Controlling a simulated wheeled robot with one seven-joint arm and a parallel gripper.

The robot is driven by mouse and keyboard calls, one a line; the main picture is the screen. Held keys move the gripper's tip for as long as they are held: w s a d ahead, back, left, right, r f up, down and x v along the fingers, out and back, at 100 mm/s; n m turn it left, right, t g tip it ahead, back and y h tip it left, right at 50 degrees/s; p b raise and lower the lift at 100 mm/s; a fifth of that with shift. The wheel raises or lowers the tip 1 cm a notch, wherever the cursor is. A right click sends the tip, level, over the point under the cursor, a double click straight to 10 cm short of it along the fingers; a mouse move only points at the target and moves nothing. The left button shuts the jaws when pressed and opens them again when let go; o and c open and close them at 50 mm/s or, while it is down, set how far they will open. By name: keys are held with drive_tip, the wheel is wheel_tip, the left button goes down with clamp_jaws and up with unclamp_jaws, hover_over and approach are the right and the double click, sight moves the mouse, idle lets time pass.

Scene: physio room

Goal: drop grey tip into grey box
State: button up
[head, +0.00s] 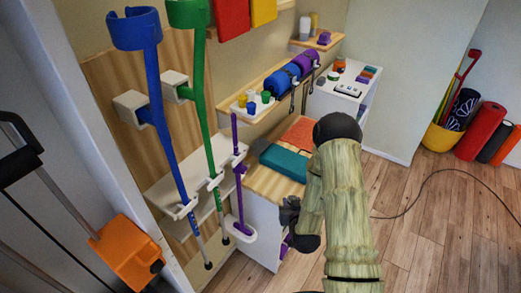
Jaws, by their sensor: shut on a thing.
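My gripper (289,212) is low in the middle of the head view, in front of a white cabinet with a wooden top. Its dark fingers are shut on a small dark grey thing, apparently the grey tip, hard to tell apart from the fingers. My arm comes from the lower right and hides part of the cabinet. I cannot make out a grey box in this view.
A blue crutch (163,110) and a green crutch (203,100) stand in white holders at left. A purple stick (238,180) stands beside them. A teal block (284,162) lies on the cabinet top. A wall shelf (272,88) holds small coloured cups and rolls.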

drive_tip(key=s+f, duration=0.4)
drive_tip(key=f, duration=0.1)
drive_tip(key=shift+s+f, duration=0.15)
drive_tip(key=shift+f, duration=0.1)
drive_tip(key=shift+a, duration=0.1)
